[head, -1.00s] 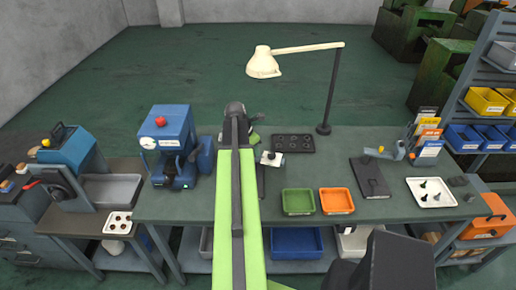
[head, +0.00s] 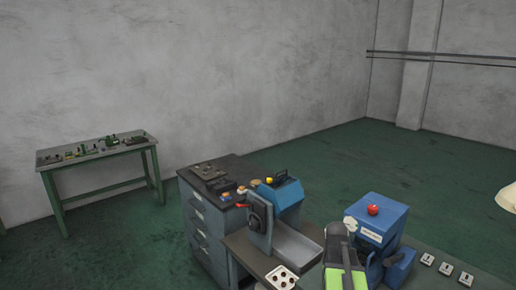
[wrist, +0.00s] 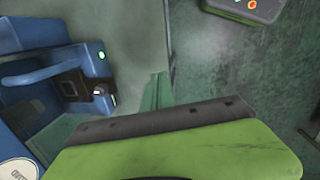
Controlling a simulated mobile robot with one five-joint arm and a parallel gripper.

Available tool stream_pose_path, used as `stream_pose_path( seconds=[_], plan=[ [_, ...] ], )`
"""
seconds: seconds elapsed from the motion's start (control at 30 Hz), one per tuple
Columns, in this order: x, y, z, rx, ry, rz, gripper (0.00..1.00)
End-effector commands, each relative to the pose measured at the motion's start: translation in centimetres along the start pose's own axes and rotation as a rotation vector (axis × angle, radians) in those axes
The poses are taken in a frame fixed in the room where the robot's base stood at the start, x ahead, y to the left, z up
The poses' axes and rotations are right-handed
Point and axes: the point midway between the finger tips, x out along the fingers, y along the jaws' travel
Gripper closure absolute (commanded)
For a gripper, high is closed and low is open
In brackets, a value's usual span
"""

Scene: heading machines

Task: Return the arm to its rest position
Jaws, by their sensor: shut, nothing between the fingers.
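The far end of my arm shows low in the head view, right of centre, with a green link and a grey end where my gripper (head: 341,230) is. The gripper is shut and empty; its fingertips are small and hard to make out. It shows just left of the blue press (head: 378,222) with the red knob. In the wrist view, a green and dark part of my own arm crosses the bottom. A blue machine (wrist: 40,65) with a handle and green lights fills the left side there.
A grey drawer cabinet (head: 205,232) and a blue-topped machine (head: 281,198) with a grey tray (head: 297,245) stand left of the arm. A green table (head: 95,150) with small parts is against the wall. Green floor (head: 310,165) lies open behind. A green button box (wrist: 250,8) shows in the wrist view.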

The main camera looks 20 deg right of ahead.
Motion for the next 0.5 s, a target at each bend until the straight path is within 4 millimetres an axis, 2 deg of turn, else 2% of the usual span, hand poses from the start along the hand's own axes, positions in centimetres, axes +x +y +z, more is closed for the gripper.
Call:
stream_pose_path(
  seconds=[0.03,0.07,0.1,0.17,0.2,0.3,0.4,0.5],
  plan=[
    [0.9,-3.6,-3.5,0.041,0.018,-0.013,1.0],
    [1.0,-5.6,-5.3,0.079,0.027,-0.024,1.0],
    [1.1,-8.3,-7.5,0.128,0.037,-0.04,1.0],
    [1.2,-12.6,-10.6,0.201,0.047,-0.066,1.0],
    [1.3,-15.3,-12.2,0.249,0.051,-0.082,1.0],
    [1.3,-21.5,-15.3,0.352,0.049,-0.121,1.0],
    [1.1,-25.8,-17.0,0.426,0.042,-0.148,1.0],
    [1.0,-27.8,-17.6,0.468,0.035,-0.161,1.0]
  ],
)
